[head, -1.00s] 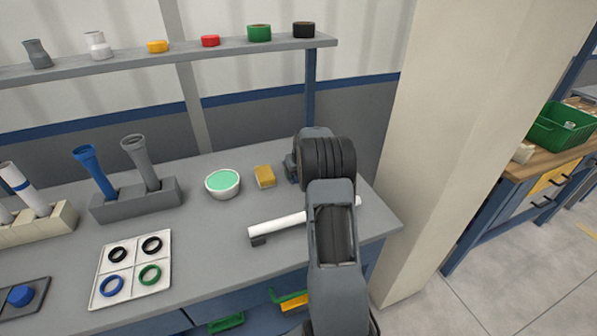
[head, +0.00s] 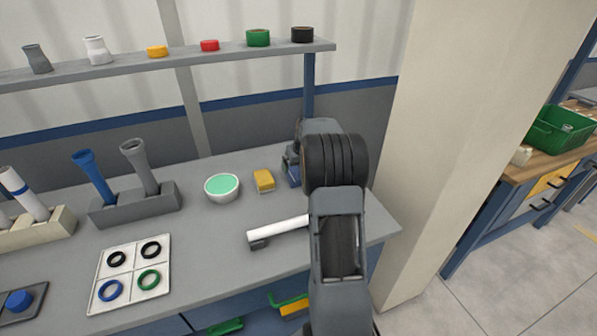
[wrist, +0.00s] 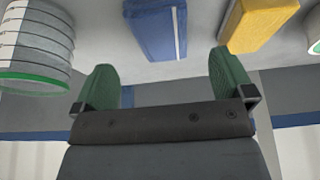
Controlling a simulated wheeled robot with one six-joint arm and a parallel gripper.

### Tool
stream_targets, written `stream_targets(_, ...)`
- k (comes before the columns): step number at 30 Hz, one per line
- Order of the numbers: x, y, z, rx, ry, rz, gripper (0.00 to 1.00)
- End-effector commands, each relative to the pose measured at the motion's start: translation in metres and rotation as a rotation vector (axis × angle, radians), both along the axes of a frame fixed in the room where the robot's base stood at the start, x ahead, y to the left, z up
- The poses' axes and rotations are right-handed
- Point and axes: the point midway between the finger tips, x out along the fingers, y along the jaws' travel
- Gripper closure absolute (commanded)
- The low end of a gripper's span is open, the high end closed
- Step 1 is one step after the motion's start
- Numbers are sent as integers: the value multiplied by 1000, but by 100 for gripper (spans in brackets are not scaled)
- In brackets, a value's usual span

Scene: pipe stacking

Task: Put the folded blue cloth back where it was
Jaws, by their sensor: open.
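The folded blue cloth (wrist: 155,28), with a thin white stripe near one edge, lies on the grey bench in the wrist view. In the head view a small blue part of it (head: 293,173) shows beside my arm, which hides the rest. My gripper (wrist: 165,78) has green fingers spread wide with nothing between them. The cloth lies beyond the fingertips, roughly in line with the gap and apart from them. In the head view my arm hides the fingers.
A yellow sponge (head: 264,181) lies just left of the cloth in the head view, close by. A bowl with green contents (head: 222,187) is further left. A white pipe (head: 278,228) lies in front. A ringed, green-rimmed object (wrist: 35,45) stands near the gripper in the wrist view.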

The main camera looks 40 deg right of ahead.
Motion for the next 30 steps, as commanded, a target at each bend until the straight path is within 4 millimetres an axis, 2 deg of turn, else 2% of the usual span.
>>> stream_targets(3,-8,2,19,-1,-2,0,1)
stream_targets(8,-14,3,35,0,0,0,1)
stream_targets(11,-18,12,44,0,1,6,1)
stream_targets(14,-27,43,59,5,7,29,1)
stream_targets(17,-48,96,75,13,22,68,1)
stream_targets(18,-61,120,81,16,28,85,1)
stream_targets(21,-99,175,88,22,49,129,1)
stream_targets(24,-142,219,88,26,69,167,1)
stream_targets(27,-182,250,82,26,84,200,1)
stream_targets(30,-215,269,73,25,99,225,1)
